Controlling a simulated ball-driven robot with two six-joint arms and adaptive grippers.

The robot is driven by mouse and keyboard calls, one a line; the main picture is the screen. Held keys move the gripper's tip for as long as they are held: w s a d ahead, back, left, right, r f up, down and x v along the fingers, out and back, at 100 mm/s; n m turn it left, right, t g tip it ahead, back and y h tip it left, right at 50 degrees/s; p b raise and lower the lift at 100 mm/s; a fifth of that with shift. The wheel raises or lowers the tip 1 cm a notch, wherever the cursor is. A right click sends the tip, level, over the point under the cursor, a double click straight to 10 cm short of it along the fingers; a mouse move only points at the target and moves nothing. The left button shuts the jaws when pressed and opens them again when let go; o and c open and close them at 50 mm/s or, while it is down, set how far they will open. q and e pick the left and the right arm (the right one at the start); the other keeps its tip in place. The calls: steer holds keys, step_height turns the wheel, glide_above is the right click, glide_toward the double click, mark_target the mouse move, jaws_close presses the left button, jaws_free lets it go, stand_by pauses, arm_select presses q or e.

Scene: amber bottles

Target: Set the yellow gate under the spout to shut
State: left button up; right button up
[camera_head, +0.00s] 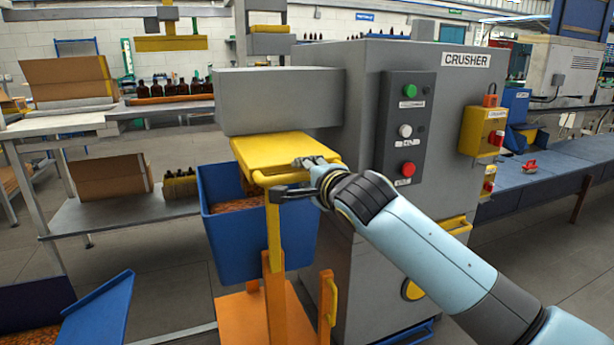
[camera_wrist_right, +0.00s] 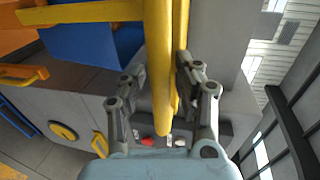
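The yellow gate (camera_head: 285,150) sits under the grey spout (camera_head: 278,100) of the crusher, above a blue bin. It is a flat plate with a yellow bar handle (camera_head: 328,168) along its near side. My right gripper (camera_head: 298,178) is at this handle, one finger above the bar and one below. In the right wrist view, yellow bars (camera_wrist_right: 163,90) pass between the two fingers of my right gripper (camera_wrist_right: 160,68). Whether the pads press on the handle is unclear. My left gripper is out of view.
The blue bin (camera_head: 225,247) with orange-brown contents stands below the gate. An orange stand (camera_head: 262,315) with a yellow post is in front of it. The crusher panel (camera_head: 405,130) with green, white and red buttons is right of the gate. Shelves with boxes and bottles stand at left.

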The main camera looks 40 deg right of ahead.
jaws_close()
steer(key=shift+w+f, duration=0.15)
steer(key=shift+f, duration=0.1)
stand_by(0.3)
